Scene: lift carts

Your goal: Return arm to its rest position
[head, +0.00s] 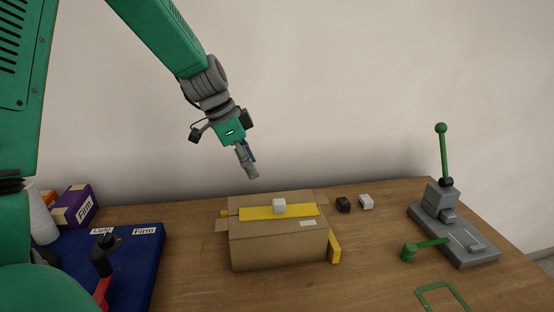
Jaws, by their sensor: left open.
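My left arm is green with a grey wrist and comes in from the upper left. My left gripper (251,172) points down and hangs in the air above and behind the left part of the cardboard box (275,246). It is open with nothing seen in it, and it is apart from the box. The box has a yellow strip (255,214) on top, with a small white block (279,205) resting on it. My right gripper is not in view.
A black block (343,204) and a white block (366,202) lie right of the box. A grey lever press (455,235) with a green handle stands at the right. The table's front right is mostly clear.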

